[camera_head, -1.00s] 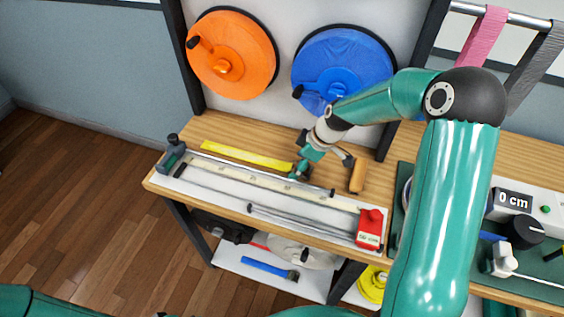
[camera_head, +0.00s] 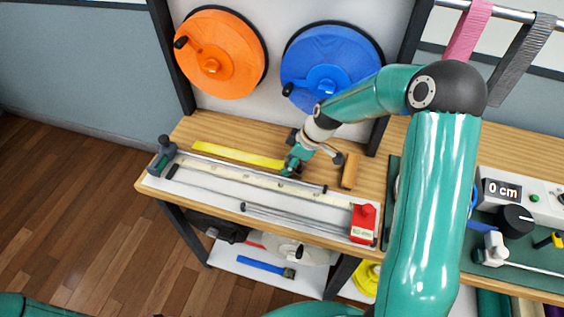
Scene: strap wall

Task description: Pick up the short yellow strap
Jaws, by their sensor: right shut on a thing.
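The short yellow strap (camera_head: 236,154) lies flat along the back of the wooden worktop, behind the long measuring board. My right gripper (camera_head: 289,169) reaches down from the right and is shut on the strap's right end. The fingertips hide that end, and the strap still looks level with the worktop. My left gripper is out of view.
The measuring board (camera_head: 222,190) with metal rods and a red block (camera_head: 363,223) fills the front of the worktop. A wooden block (camera_head: 349,170) stands right of my gripper. Orange (camera_head: 212,85) and blue (camera_head: 350,68) reels hang behind.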

